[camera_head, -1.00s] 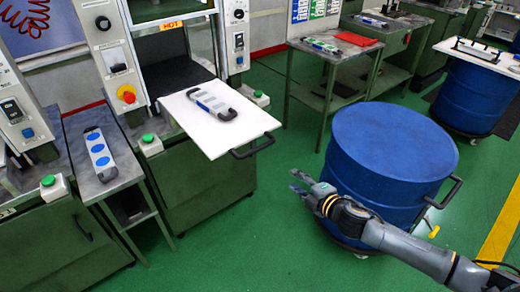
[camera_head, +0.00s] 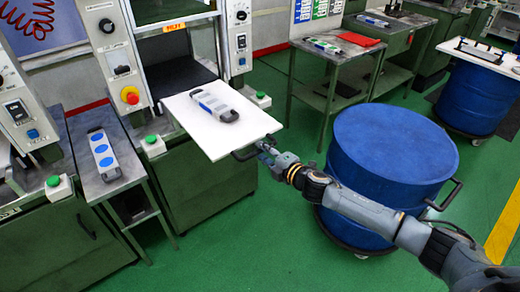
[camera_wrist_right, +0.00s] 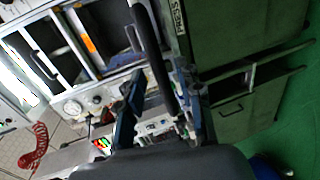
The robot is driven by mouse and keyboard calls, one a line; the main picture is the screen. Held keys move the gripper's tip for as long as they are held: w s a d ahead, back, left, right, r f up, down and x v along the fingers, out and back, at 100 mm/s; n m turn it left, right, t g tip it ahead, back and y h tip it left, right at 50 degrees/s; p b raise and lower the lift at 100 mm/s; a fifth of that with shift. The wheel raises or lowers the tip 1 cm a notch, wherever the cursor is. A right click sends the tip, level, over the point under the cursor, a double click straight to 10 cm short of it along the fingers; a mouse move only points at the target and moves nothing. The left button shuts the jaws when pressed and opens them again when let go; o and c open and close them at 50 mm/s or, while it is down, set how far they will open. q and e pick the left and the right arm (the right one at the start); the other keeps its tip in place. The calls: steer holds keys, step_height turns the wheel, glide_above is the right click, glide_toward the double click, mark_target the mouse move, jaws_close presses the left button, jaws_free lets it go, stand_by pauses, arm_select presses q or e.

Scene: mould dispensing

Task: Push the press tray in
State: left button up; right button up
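The white press tray (camera_head: 190,128) sticks out of the press in the head view, with a grey and blue mould (camera_head: 214,105) lying on it. A black handle (camera_head: 243,155) is on its front edge. My right gripper (camera_head: 264,152) is at the right end of this handle. In the right wrist view, the dark handle bar (camera_wrist_right: 150,48) runs between the two fingers of my right gripper (camera_wrist_right: 158,100), which stand apart; contact cannot be told. My left gripper is not in view.
A blue drum (camera_head: 390,150) stands right of the tray, beside my right arm. A side table (camera_head: 105,175) with a blue-dotted mould (camera_head: 101,150) is left of the press. Green buttons (camera_head: 152,140) flank the tray. Green floor is free in front.

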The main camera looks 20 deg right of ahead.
steer(key=shift+x, duration=1.15)
steer(key=shift+c, duration=0.2)
jaws_close()
